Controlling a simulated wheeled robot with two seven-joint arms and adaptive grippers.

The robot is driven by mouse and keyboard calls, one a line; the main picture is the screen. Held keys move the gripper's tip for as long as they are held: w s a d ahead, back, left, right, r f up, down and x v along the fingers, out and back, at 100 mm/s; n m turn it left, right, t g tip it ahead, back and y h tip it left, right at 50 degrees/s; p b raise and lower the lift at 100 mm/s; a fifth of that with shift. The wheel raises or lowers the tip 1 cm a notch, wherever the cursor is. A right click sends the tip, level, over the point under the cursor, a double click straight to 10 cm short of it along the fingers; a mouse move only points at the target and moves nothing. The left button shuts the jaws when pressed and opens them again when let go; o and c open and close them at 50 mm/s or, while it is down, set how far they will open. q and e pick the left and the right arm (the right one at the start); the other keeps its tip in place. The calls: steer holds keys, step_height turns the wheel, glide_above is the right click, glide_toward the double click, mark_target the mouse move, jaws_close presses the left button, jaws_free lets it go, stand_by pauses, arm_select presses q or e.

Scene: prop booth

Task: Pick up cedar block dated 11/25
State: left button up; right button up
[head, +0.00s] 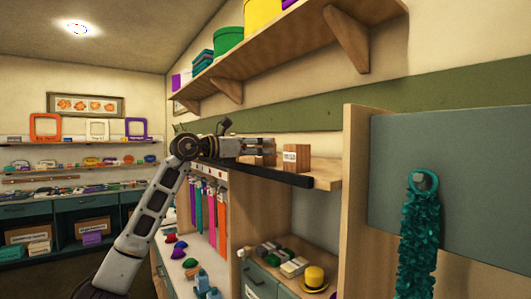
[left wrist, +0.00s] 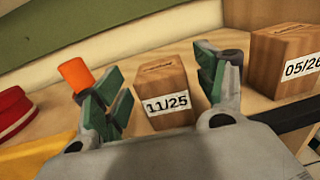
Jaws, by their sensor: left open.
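The cedar block labelled 11/25 (left wrist: 161,88) stands on a wooden shelf in the left wrist view, its white date label facing me. My left gripper (left wrist: 163,95) is open, with one green-padded finger on each side of this block; I cannot tell whether either touches it. A second cedar block, labelled 05/26 (left wrist: 288,62), stands to the right, outside the right finger. In the head view my left gripper (head: 262,147) reaches the shelf (head: 325,172), just left of a block with a white label (head: 296,158). My right gripper is not in view.
An orange cylinder (left wrist: 76,73) and a red round item (left wrist: 12,110) are left of the gripper. A dark strip (head: 295,180) runs along the shelf's front edge. A grey-green panel with a teal garland (head: 418,230) stands at right. A higher shelf (head: 290,40) hangs above.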

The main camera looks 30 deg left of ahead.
arm_select(q)
steer(key=shift+p+x, duration=0.3)
steer(key=shift+x, duration=0.85)
steer(key=c, duration=1.1)
steer(key=shift+r, duration=0.2)
steer(key=shift+r, duration=4.8)
